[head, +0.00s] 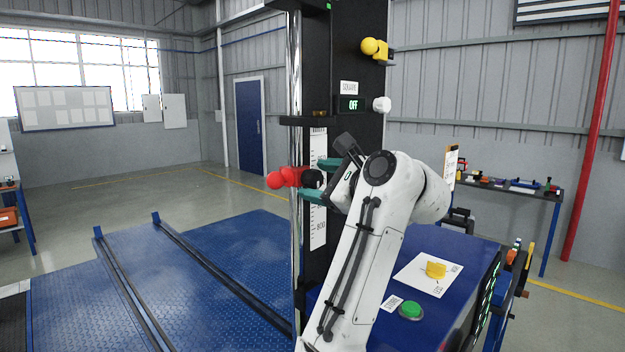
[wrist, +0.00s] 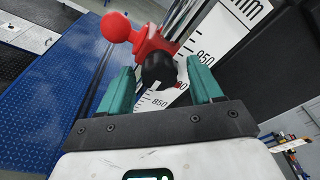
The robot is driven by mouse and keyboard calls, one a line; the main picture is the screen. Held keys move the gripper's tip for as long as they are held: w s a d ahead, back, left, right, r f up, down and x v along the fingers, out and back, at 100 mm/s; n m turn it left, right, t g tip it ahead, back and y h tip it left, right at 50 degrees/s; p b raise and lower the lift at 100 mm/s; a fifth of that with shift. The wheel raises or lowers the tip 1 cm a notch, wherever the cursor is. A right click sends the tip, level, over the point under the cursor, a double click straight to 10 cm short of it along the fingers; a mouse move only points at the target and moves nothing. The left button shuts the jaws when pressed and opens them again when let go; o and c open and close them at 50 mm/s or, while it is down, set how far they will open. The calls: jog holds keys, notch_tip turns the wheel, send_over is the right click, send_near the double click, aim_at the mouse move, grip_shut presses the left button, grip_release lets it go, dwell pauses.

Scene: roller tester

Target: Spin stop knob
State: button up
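A black knob (head: 311,179) sits on a red slide block with a red ball handle (head: 283,178), on the chrome column beside a white height scale (head: 318,225). I take the black knob to be the stop knob. In the wrist view the knob (wrist: 160,69) faces me, between and slightly beyond my fingertips. My gripper (head: 317,180) has two teal fingers, one above and one below the knob in the head view. In the wrist view my gripper (wrist: 160,82) is open, with a visible gap on both sides of the knob.
A yellow ball handle (head: 371,46), a white knob (head: 382,104) and an OFF display (head: 352,104) are higher on the black column. A blue cabinet with a yellow knob (head: 435,270) and green button (head: 411,310) stands right. Blue floor plates (head: 190,290) lie left.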

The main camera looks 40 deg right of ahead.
jog(key=o, duration=0.3)
jog(key=s, duration=0.6)
jog(key=shift+a+r, duration=0.2)
jog(key=shift+r, duration=0.15)
dwell(0.7)
